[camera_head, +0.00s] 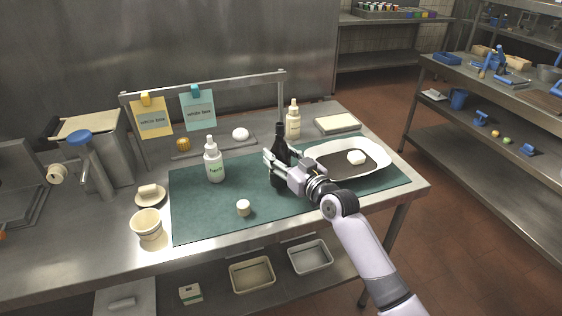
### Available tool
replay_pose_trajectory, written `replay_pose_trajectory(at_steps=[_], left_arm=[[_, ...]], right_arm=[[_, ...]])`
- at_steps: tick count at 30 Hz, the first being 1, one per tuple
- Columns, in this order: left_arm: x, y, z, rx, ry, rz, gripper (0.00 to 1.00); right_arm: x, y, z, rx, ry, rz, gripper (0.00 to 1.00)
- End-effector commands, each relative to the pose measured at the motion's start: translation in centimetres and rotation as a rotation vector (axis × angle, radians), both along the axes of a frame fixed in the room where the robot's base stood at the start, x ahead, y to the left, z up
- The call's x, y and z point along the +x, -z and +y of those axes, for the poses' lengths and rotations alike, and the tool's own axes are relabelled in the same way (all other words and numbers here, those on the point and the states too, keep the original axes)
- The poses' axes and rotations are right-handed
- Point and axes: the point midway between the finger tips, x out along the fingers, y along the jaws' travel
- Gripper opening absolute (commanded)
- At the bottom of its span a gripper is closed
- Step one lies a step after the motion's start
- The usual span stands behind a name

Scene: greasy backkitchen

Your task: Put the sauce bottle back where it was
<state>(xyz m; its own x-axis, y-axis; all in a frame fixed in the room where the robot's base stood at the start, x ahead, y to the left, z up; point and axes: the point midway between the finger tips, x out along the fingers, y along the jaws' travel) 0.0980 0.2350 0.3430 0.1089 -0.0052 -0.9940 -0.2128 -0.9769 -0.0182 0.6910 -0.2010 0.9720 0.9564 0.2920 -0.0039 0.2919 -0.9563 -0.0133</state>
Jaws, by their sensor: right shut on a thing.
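A dark, nearly black bottle (279,142) with a slim neck stands upright on the right half of the green mat (208,218); it looks like the sauce bottle. My right gripper (275,166) is shut on its body, coming in from the right. The gripper partly hides the bottle, and I cannot tell whether its base touches the mat. A white dropper bottle (214,163) with a green label stands on the mat to the left. A cream dropper bottle (293,120) stands behind the mat. My left gripper is not in view.
A white-rimmed tray (378,152) holding a white block lies right of the gripper. A small white cylinder (243,208) stands on the front of the mat. A cream cup (146,224) stands left of the mat. A metal rail (240,80) with two notes stands behind.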

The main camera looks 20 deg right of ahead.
Motion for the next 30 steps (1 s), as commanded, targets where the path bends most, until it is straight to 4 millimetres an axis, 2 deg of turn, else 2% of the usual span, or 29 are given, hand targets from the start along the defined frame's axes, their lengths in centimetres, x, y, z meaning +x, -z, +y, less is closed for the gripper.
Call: replay_pose_trajectory(at_steps=[3,16,17,25,30], left_arm=[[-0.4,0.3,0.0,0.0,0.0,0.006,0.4],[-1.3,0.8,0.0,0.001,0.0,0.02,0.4],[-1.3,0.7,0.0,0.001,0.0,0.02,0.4],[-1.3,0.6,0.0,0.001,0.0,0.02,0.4],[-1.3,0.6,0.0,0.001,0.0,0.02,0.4]], right_arm=[[0.0,1.5,0.0,0.001,0.001,-0.002,0.04],[0.0,2.1,0.0,0.0,0.001,-0.004,0.04],[0.0,2.1,0.0,0.0,0.001,-0.001,0.48],[0.0,2.1,0.0,0.0,0.001,-0.001,0.66],[0.0,2.1,0.0,0.0,0.001,-0.001,0.67]])
